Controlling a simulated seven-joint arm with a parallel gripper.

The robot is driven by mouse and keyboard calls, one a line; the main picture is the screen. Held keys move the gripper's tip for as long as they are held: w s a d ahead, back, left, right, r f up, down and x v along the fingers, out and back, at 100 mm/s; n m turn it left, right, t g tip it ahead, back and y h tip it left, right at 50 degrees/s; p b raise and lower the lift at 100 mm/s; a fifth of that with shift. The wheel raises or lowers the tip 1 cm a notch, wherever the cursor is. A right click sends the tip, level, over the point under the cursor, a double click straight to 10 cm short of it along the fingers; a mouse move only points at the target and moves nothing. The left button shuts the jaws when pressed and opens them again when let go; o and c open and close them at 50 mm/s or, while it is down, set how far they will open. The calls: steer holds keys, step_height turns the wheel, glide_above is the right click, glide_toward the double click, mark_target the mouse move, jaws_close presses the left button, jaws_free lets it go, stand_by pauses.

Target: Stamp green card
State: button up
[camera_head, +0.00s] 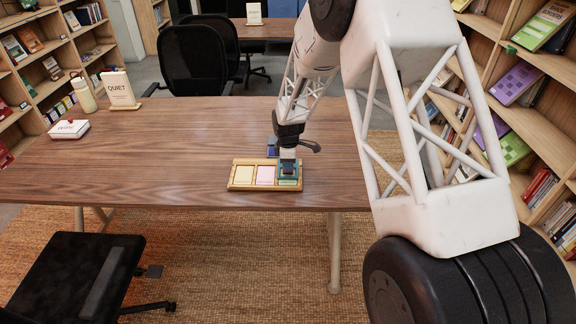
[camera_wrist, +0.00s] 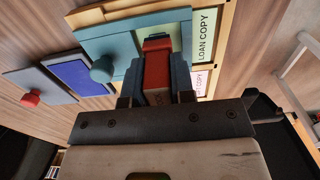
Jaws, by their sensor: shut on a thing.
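A wooden tray (camera_head: 233,183) at the table's front edge holds a yellow card (camera_head: 243,174), a pink card (camera_head: 265,175) and, at its right end, the green card (camera_head: 288,183). My gripper (camera_head: 288,158) points down over the right end. In the wrist view my gripper (camera_wrist: 157,75) is shut on a red block (camera_wrist: 157,45), seemingly the stamp's handle. A teal piece (camera_wrist: 118,45) with a round knob lies around it and covers part of the green card. "LOAN COPY" shows on the green card (camera_wrist: 205,42). Contact of stamp and card is hidden.
A blue pad (camera_head: 272,151) lies behind the tray; in the wrist view a grey piece with a red knob (camera_wrist: 31,99) is beside it. A white box (camera_head: 69,129), a bottle (camera_head: 84,93) and a QUIET sign (camera_head: 120,90) stand far left. The table's middle is clear.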

steer(key=shift+r, duration=3)
